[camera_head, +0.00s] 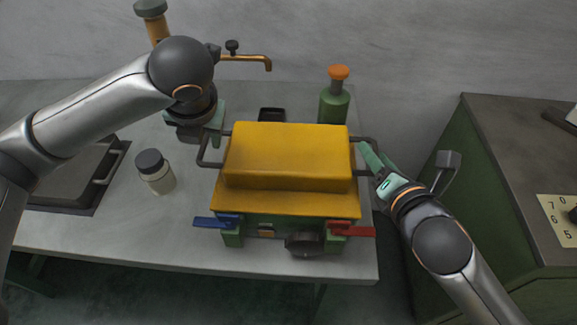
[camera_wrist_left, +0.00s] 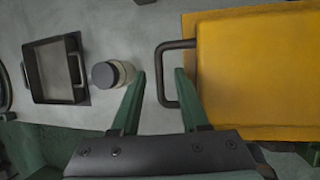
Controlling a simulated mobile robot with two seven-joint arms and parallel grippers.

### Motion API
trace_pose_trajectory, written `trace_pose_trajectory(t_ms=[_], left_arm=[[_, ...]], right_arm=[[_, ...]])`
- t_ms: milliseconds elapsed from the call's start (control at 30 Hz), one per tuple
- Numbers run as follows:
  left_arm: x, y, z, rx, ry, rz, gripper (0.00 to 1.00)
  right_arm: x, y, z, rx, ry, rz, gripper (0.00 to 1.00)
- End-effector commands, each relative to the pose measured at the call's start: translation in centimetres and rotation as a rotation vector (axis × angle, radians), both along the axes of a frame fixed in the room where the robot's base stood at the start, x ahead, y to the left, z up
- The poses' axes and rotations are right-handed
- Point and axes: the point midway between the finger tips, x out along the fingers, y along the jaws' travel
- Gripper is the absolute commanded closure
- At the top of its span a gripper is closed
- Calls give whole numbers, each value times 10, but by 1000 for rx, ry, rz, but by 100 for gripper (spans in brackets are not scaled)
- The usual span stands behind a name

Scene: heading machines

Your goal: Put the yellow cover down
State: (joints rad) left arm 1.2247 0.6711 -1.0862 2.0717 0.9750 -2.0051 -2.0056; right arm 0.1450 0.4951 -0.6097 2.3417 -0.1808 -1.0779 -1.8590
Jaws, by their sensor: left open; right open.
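The yellow cover (camera_head: 285,155) sits level on a green machine (camera_head: 270,226) on the grey table, with a dark loop handle at each side. It also shows in the left wrist view (camera_wrist_left: 260,70). My left gripper (camera_head: 212,138) is open at the left handle (camera_head: 205,150). In the left wrist view the handle's outer bar (camera_wrist_left: 160,75) appears between the open fingers (camera_wrist_left: 160,85); contact is unclear. My right gripper (camera_head: 374,160) is open at the right handle (camera_head: 366,143); whether its fingers straddle the bar is hard to tell.
A blue lever (camera_head: 216,222) and a red lever (camera_head: 350,230) stick out at the machine's front. A dark-lidded jar (camera_head: 156,172) and a dark tray (camera_head: 75,175) are to the left. A green bottle (camera_head: 334,102) stands behind. A green cabinet (camera_head: 500,170) is at the right.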

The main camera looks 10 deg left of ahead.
Motion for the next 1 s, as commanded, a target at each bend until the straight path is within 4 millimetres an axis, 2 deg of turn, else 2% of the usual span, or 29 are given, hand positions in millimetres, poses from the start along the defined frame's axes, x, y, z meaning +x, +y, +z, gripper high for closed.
trace_pose_trajectory(t_ms=[300, 500, 767, 867, 1000], left_arm=[[-16, -9, 42, 2, -6, 0, 55], [-25, -14, 63, 1, -2, 2, 55], [-31, -17, 73, 2, 1, 3, 55], [-31, -17, 74, 2, 1, 3, 55], [-31, -17, 74, 1, 1, 3, 55]], right_arm=[[0, 0, 0, 0, 0, 0, 55], [0, 0, 0, 0, 0, 0, 55], [0, 0, 3, 1, -2, 1, 55], [1, 0, 13, 1, -6, 0, 55], [1, 0, 36, 1, -8, 1, 55]])
